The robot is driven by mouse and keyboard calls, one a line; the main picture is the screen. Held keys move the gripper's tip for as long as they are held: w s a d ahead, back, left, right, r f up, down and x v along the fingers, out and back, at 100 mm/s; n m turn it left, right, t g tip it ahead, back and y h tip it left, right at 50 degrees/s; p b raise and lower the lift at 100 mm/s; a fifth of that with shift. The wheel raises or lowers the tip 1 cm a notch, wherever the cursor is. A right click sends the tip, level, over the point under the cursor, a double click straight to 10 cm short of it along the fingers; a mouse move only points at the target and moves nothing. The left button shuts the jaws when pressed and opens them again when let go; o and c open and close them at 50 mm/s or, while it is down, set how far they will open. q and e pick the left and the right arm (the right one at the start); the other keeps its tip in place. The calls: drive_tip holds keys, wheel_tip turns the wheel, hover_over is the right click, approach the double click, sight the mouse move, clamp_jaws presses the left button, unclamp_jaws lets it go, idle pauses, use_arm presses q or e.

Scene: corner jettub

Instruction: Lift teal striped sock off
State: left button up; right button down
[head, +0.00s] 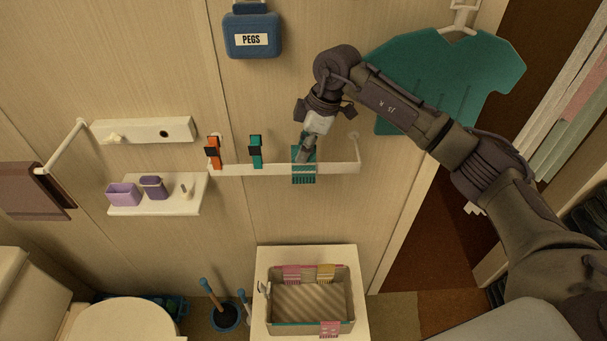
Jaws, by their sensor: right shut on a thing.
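The teal striped sock (303,176) is at the right part of the white wall rail (338,168), and its striped lower part shows in front of the rail. My right gripper (307,150) comes down from above and is shut on the sock's upper part. The fingers partly cover the sock, and I cannot tell whether it still touches the rail. My left gripper is not in view.
An orange clip (213,152) and a teal clip (256,151) sit on the rail to the left. Below stands a basket (350,300) with pink and yellow striped pieces. A teal shirt (440,75) hangs behind my right arm. A small shelf (190,207) is at left.

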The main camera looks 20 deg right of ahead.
drive_tip(key=shift+r+p, duration=0.9)
drive_tip(key=shift+r, duration=3.3)
